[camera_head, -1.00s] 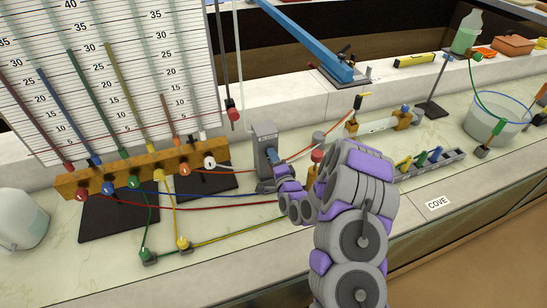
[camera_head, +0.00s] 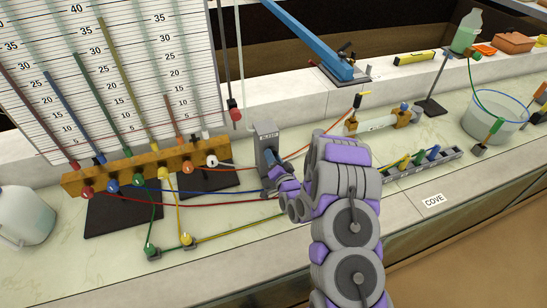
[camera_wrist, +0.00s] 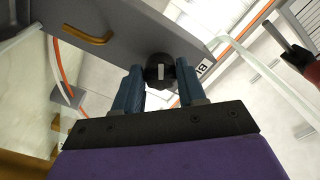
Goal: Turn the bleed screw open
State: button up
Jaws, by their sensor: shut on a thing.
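The bleed screw (camera_wrist: 158,68) is a round black knob with a white mark, on the face of a grey block (camera_wrist: 115,30) in the wrist view. The mark stands nearly upright in that picture. My gripper (camera_wrist: 159,84) has its two blue fingers shut on the screw, one on each side. In the head view the grey block (camera_head: 266,136) stands upright on the bench, with a label near its top. My gripper (camera_head: 272,172) is against its lower front there, and the screw is hidden behind it.
A brass manifold (camera_head: 130,172) with coloured taps stands at left before a scale board (camera_head: 110,70). Coloured tubes (camera_head: 215,203) run across the bench close to my gripper. A grey rack (camera_head: 420,163) with coloured pegs lies to the right.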

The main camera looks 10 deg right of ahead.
jog(key=shift+f, duration=0.15)
jog(key=o, duration=0.9)
jog(key=shift+c, duration=0.2)
jog(key=shift+o, duration=0.9)
jog(key=shift+d, duration=0.1)
jog(key=shift+s, duration=0.1)
jog(key=s+d+p, duration=0.2)
jog(key=s+p, duration=0.4)
jog(key=s, duration=1.1)
jog(key=shift+d+p, duration=0.3)
jog(key=shift+d, duration=0.05)
jog(key=shift+w+a, duration=0.1)
